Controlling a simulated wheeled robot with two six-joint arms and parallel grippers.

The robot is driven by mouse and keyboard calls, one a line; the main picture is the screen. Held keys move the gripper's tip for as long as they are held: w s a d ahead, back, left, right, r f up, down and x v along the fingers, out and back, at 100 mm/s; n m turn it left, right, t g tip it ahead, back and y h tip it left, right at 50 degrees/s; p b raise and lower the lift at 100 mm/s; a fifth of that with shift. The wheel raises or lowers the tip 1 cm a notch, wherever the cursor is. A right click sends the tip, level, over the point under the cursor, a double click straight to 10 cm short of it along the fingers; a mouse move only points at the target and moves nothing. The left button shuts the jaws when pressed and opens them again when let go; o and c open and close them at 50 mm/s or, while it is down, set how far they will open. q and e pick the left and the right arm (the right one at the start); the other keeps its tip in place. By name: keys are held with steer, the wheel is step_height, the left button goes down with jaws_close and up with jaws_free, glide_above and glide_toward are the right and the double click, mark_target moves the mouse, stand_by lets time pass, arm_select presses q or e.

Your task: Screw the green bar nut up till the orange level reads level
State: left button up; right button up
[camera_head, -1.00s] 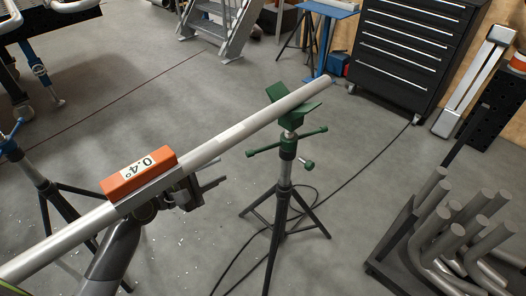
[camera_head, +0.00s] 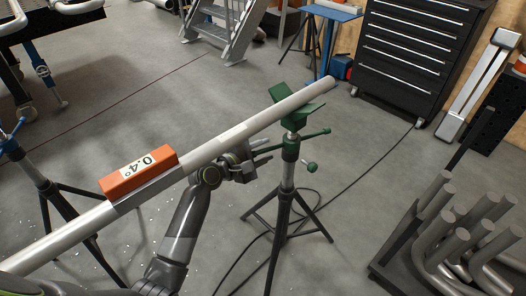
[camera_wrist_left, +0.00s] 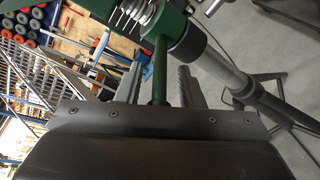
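The orange level (camera_head: 138,176) sits on the long grey pipe (camera_head: 230,136) and reads 0.4°. The pipe's far end rests in the green V head (camera_head: 298,105) of a black tripod stand (camera_head: 286,195). The green bar nut (camera_head: 316,134) is below that head; its right bar shows in the head view, its left bar is hidden behind my gripper. My left gripper (camera_head: 268,152) is open at the nut's left side, below the pipe. In the left wrist view, a green bar (camera_wrist_left: 160,65) stands between the two grey fingers, with gaps on both sides. My right gripper is not in view.
A rack of bent pipes (camera_head: 450,235) stands at the lower right. A black tool chest (camera_head: 415,50) and a blue table (camera_head: 330,12) are at the back. A blue-topped stand (camera_head: 40,170) is at left. A black cable lies on the floor around the tripod.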

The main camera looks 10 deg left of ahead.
arm_select(q)
steer(key=c, duration=0.7)
jaws_close()
steer(key=shift+w, duration=0.1)
